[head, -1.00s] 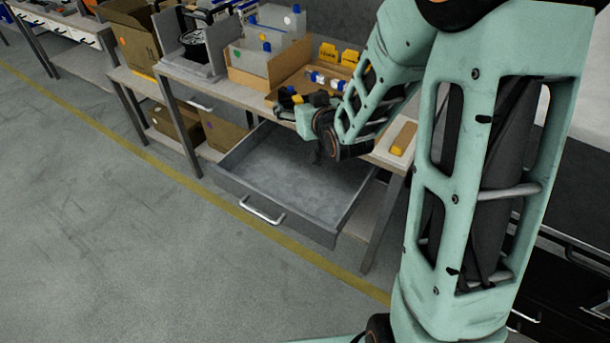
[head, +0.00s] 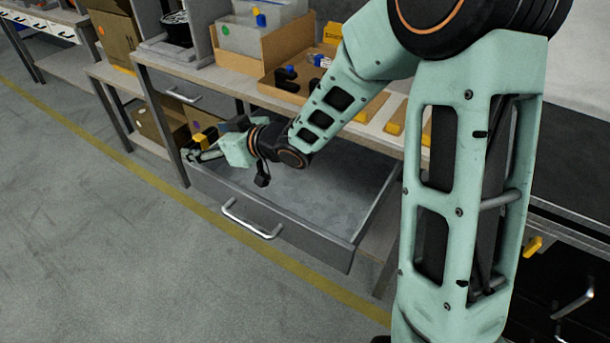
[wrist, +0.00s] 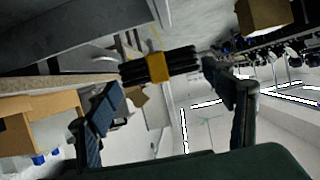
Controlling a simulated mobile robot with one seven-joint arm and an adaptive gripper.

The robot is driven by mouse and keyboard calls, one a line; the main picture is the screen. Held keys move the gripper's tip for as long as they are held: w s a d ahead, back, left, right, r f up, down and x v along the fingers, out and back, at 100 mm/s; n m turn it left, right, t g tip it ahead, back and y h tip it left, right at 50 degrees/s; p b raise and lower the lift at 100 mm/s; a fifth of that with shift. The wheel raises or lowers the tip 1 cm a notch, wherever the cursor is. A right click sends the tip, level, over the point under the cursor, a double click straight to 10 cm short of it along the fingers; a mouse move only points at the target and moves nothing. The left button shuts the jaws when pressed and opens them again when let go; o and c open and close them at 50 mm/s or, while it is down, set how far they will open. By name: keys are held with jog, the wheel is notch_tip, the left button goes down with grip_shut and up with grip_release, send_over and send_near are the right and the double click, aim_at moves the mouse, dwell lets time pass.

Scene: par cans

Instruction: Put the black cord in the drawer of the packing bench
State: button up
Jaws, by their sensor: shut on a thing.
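The black cord (wrist: 182,63) is a bundle with a yellow band around its middle. My gripper (wrist: 165,80) is shut on it, with one finger at each side of the bundle in the wrist view. In the head view my gripper (head: 201,149) is at the left end of the open drawer (head: 325,207), above its rim, pointing left. The cord shows there only as a small dark and yellow patch. The grey drawer is pulled out from the packing bench (head: 255,97), and its visible floor is empty. My forearm covers part of its back.
A cardboard tray (head: 262,63) with clear bins stands on the bench top. Brown boxes (head: 152,128) sit on the lower shelf to the left of the drawer. A second, closed drawer (head: 183,95) is at the left. The floor in front is clear.

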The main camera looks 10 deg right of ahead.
jog(key=shift+f, duration=0.3)
jog(key=w+d+f+b, duration=0.1)
jog(key=d+f, duration=0.2)
jog(key=d, duration=0.1)
jog(key=w+d+f+b, duration=0.1)
jog(key=d+f, duration=0.1)
jog(key=d, duration=0.2)
jog(key=d+f+b, duration=0.1)
jog(key=d+f, duration=0.2)
jog(key=d, duration=0.1)
jog(key=shift+w+d+f, duration=0.2)
jog(key=shift+w+f, duration=0.1)
jog(key=shift+w, duration=0.1)
jog(key=shift+d+f+b, duration=0.35)
jog(key=shift+f, duration=0.1)
jog(key=shift+d+f+b, duration=0.1)
jog(key=shift+f+b, duration=0.5)
jog(key=shift+f, duration=0.95)
jog(key=shift+f, duration=0.15)
jog(key=o, duration=1.2)
